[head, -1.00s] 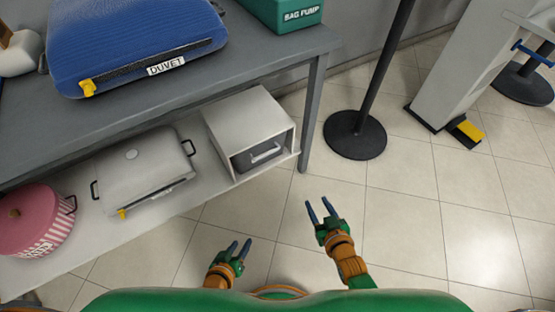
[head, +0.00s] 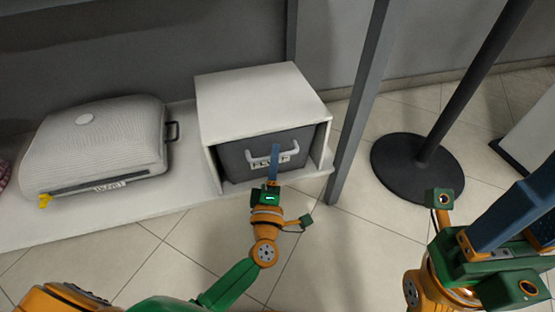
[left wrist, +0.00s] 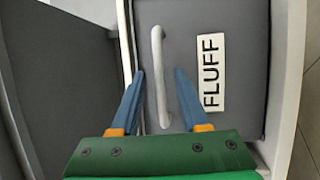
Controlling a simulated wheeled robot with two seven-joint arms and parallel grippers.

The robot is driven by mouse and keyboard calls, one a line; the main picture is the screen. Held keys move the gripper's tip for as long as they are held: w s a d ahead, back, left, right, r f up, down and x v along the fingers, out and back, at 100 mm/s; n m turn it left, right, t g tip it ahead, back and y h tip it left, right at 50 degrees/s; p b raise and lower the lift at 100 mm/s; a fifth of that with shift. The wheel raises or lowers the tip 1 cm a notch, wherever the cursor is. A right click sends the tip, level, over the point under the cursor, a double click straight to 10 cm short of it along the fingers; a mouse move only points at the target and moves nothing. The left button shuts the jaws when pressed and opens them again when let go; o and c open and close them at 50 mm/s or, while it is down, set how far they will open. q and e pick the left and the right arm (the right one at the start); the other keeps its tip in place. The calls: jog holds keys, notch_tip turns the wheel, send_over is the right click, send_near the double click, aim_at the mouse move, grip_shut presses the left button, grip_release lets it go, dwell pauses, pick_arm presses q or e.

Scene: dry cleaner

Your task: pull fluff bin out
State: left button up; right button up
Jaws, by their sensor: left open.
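The fluff bin (head: 236,161) is a dark grey drawer inside a white box-shaped housing (head: 262,88) on the lower shelf. It has a pale bar handle (head: 257,157) on its front. In the left wrist view, the bin front (left wrist: 243,35) bears a white FLUFF label (left wrist: 211,72). My left gripper (head: 275,152) is in front of the bin at the handle. In the left wrist view its open fingers (left wrist: 160,75) are on either side of the handle (left wrist: 158,50), not closed on it. My right gripper (head: 510,215) is raised at the right, close to the camera; its opening is unclear.
A pale ribbed case (head: 95,145) lies on the shelf (head: 190,207) left of the housing. A grey table leg (head: 357,110) stands just right of it. A black round post base (head: 415,168) is farther right. The tiled floor in front is partly clear.

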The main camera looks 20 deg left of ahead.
pick_arm(q)
jog(key=shift+w+a+r, duration=0.1)
jog(key=shift+w, duration=0.5)
grip_shut()
dwell(1.0)
